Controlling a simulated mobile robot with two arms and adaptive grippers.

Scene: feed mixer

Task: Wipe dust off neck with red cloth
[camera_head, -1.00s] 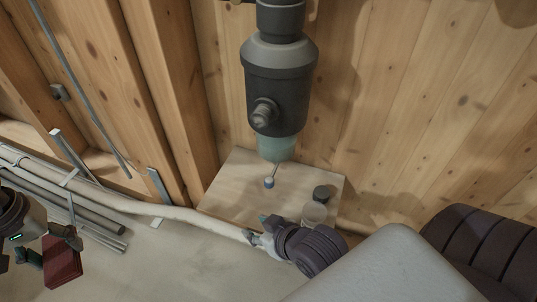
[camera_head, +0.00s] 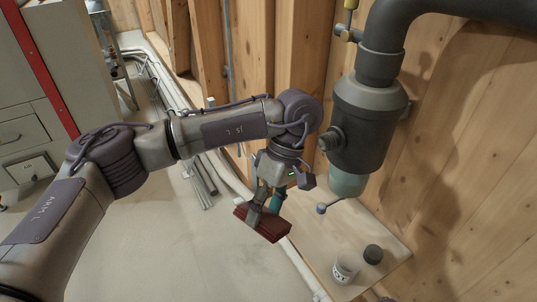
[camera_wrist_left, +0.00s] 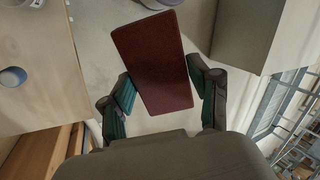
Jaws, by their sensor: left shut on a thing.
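The red cloth (camera_head: 262,223) is a dark red flat block held in my left gripper (camera_head: 268,200), below and left of the dark hanging cylinder. In the left wrist view the cloth (camera_wrist_left: 155,62) sits between the two green-padded fingers (camera_wrist_left: 160,97). The pale green neck (camera_head: 347,182) is at the bottom of the dark cylinder (camera_head: 365,125). Gripper and cloth are apart from it. Whether dust lies on the neck cannot be made out. My right gripper's jaws do not show.
A wooden board (camera_head: 375,225) below carries a clear jar (camera_head: 344,270) and a dark-topped one (camera_head: 373,254). Pipes run along the wall.

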